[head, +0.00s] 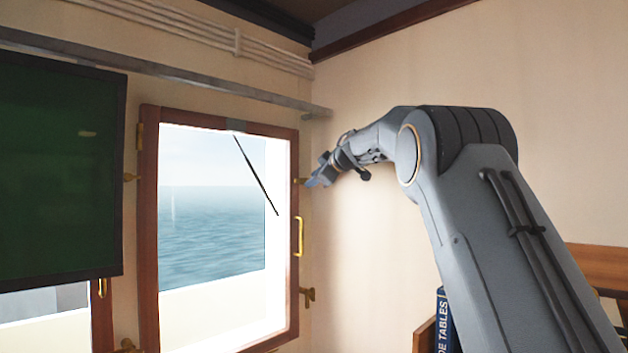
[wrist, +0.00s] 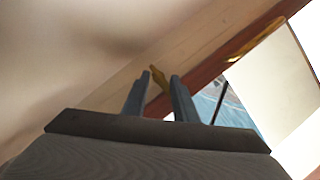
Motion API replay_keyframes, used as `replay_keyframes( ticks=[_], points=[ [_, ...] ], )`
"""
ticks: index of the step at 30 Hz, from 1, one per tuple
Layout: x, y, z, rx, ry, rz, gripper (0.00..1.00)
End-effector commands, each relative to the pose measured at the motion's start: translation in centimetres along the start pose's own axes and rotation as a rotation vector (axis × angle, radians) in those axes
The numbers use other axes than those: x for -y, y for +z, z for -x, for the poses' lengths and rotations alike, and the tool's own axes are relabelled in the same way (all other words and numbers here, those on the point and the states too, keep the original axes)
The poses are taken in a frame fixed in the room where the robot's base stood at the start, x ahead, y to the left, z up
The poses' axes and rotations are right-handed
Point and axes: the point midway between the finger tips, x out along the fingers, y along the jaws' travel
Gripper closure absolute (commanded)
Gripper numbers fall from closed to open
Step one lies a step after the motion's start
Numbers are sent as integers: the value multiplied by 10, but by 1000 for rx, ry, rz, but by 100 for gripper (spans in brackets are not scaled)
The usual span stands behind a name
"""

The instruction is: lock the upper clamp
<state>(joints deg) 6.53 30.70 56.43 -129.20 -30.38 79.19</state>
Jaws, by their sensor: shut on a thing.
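The upper clamp (head: 298,181) is a small brass piece at the right side of the wooden window frame (head: 149,230), above the brass handle. My gripper (head: 313,182) is at it, reaching in from the right. In the wrist view the brass clamp (wrist: 157,76) shows between the two grey fingers of my gripper (wrist: 160,79), and they are shut on it. The fingers partly hide the clamp, and its exact angle is hard to tell.
A brass handle (head: 299,237) and a lower brass clamp (head: 307,296) sit below on the frame's right side. A dark green screen (head: 60,170) hangs at left. A grey rail (head: 200,86) runs above the window. A blue book (head: 442,320) stands at lower right.

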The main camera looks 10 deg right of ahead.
Motion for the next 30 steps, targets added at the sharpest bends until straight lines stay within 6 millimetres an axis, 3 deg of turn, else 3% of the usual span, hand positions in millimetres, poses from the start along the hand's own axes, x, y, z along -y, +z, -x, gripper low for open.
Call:
replay_keyframes(
  ticks=[14,15,17,30],
  points=[
    [-3,3,0,3,2,-14,96],
    [-3,3,0,3,2,-14,67],
    [-3,3,0,3,2,-14,57],
    [-1,0,8,0,-2,-12,56]
  ],
)
